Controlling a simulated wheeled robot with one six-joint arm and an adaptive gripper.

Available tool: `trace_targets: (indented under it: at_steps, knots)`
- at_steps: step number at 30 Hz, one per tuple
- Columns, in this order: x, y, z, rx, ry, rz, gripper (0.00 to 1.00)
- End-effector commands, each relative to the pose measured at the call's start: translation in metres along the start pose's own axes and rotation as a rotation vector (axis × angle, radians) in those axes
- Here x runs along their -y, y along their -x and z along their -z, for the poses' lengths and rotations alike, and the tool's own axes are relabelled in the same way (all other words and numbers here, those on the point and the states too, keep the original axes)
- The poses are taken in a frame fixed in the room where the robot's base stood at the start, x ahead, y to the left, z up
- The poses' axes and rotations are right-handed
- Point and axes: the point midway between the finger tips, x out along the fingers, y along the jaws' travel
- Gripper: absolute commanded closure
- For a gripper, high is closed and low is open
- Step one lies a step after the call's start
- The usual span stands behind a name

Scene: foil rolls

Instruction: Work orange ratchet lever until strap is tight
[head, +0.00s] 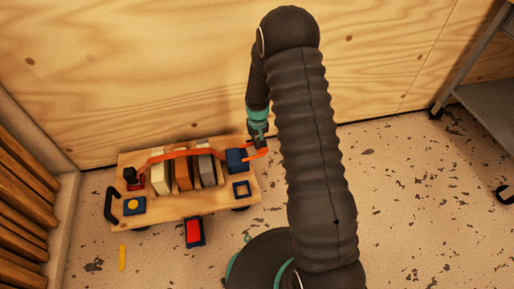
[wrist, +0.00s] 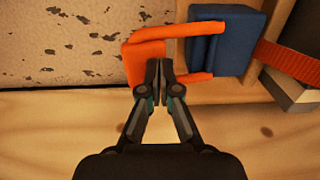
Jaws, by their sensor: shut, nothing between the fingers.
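The orange ratchet lever (head: 261,154) sticks out to the right of the blue ratchet block (head: 236,161) on a wooden cart. In the wrist view the lever (wrist: 145,58) is a U-shaped loop whose two arms run to the blue block (wrist: 218,52). My gripper (wrist: 165,70) is shut and empty, its fingertips at the loop's opening, overlapping the near arm. Whether they touch the lever I cannot tell. In the head view my gripper (head: 260,143) is beside the lever.
The wooden cart (head: 190,206) stands against a plywood wall (head: 160,70). A red and blue box (head: 194,232) and a yellow strip (head: 122,258) lie in front. A grey trolley (head: 490,105) stands right.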

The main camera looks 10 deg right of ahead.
Motion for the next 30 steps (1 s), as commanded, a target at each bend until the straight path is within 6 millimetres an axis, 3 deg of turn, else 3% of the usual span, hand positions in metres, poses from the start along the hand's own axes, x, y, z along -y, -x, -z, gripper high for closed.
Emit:
trace_targets:
  at_steps: [13, 30]
  knots:
    - [0.0, -0.02, 0.0, 0.0, 0.0, 0.0, 1.0]
    - [0.0, 0.015, 0.0, 0.0, 0.0, 0.0, 1.0]
